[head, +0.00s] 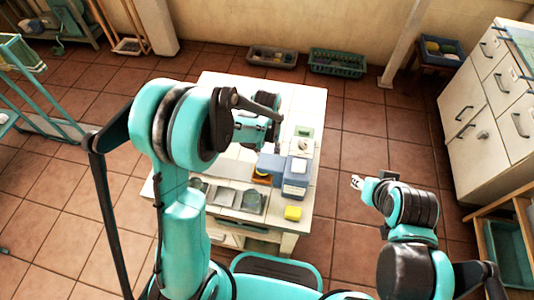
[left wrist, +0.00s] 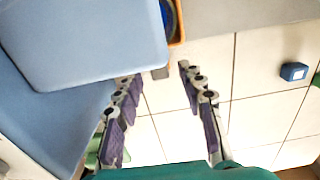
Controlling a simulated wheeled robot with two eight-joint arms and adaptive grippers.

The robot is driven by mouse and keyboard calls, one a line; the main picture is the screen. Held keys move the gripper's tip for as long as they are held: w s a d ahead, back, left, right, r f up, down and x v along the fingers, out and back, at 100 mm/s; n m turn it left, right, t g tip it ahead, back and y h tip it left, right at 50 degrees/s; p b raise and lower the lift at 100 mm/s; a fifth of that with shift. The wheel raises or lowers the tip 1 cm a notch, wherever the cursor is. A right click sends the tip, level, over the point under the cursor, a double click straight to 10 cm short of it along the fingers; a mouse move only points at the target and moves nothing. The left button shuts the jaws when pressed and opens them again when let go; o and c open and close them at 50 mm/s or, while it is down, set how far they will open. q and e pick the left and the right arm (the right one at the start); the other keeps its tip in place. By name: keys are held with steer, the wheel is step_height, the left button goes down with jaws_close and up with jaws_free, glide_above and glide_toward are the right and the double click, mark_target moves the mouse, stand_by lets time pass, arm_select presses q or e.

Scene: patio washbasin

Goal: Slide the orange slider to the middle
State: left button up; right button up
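An orange piece (head: 262,179) shows at the foot of the blue boxes on the white table in the head view; I cannot tell if it is the slider. In the left wrist view an orange edge (left wrist: 179,24) borders a dark blue round part at the top. A small grey-brown block (left wrist: 160,73) lies between the fingertips of my left gripper (left wrist: 157,72), which is open; contact is not clear. The slider's full track is hidden. My right gripper (head: 357,182) hangs over the floor, right of the table, with nothing visible in it.
A blue box (head: 296,176) stands beside the orange piece; a large pale blue surface (left wrist: 85,40) fills the wrist view's left. A yellow block (head: 293,213) lies at the table's front. A small blue block (left wrist: 294,72) lies on white tiles. Drawers (head: 472,125) stand right.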

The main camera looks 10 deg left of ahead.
arm_select(q)
steer(key=shift+f, duration=0.35)
jaws_close()
steer(key=a+b, duration=0.1)
steer(key=a, duration=1)
jaws_free()
